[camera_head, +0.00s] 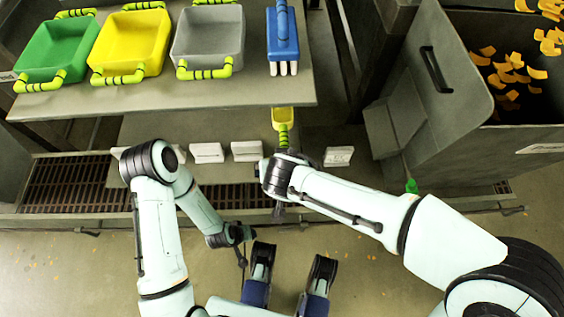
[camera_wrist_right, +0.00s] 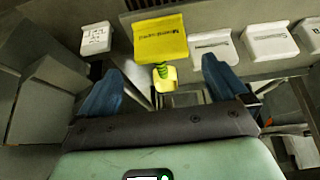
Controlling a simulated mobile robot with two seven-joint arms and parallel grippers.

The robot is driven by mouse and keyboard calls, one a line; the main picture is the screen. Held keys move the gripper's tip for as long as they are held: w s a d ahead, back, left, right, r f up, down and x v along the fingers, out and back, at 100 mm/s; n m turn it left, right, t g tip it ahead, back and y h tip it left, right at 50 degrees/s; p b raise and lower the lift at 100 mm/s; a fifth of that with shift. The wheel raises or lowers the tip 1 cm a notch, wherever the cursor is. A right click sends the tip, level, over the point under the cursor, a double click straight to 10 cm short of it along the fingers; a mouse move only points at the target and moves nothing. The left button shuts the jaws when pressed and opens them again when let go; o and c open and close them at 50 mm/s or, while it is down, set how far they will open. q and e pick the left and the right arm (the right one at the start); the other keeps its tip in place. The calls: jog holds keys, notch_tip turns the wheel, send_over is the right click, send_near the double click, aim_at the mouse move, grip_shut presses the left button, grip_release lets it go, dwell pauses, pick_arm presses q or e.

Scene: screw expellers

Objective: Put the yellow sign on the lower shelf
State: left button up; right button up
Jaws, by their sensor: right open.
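The yellow sign (camera_wrist_right: 160,40), with dark lettering, shows in the right wrist view among white signs. It looks larger than they do; I cannot tell whether it rests on the lower shelf. In the head view my right wrist hides it. My right gripper (camera_wrist_right: 162,75) is open, its blue fingers apart on either side below the sign and clear of it in the picture. In the head view the lower shelf (camera_head: 185,128) lies below the bin shelf.
A yellow scoop (camera_head: 283,117) with a green handle lies near the sign. White signs (camera_head: 246,151) line the shelf front. Green (camera_head: 50,52), yellow (camera_head: 128,45) and grey bins (camera_head: 208,40) stand above. A large grey container (camera_head: 480,150) stands at right.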

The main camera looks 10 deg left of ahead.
jog(key=shift+v, duration=0.9)
jog(key=s+d+f+m+g+y, duration=0.1)
jog(key=d+f+g, duration=0.15)
jog(key=f, duration=0.65)
jog(key=s+d+f+m+g+y, duration=0.15)
jog(key=d+f, duration=0.25)
jog(key=f, duration=0.4)
jog(key=s+d+f+m+g+y, duration=0.1)
jog(key=d+f, duration=0.2)
jog(key=f, duration=0.6)
jog(key=s+d+f+m+t+h, duration=0.1)
jog(key=s+d+f+m, duration=0.1)
jog(key=d+f, duration=0.3)
jog(key=s+d+f+m+t+h, duration=0.1)
jog(key=s+d+f, duration=0.3)
jog(key=d, duration=0.6)
notch_tip(320, 180, down, 2)
jog(key=shift+d+f+m+h, duration=0.3)
jog(key=shift+m+h, duration=0.35)
jog(key=shift+m, duration=0.2)
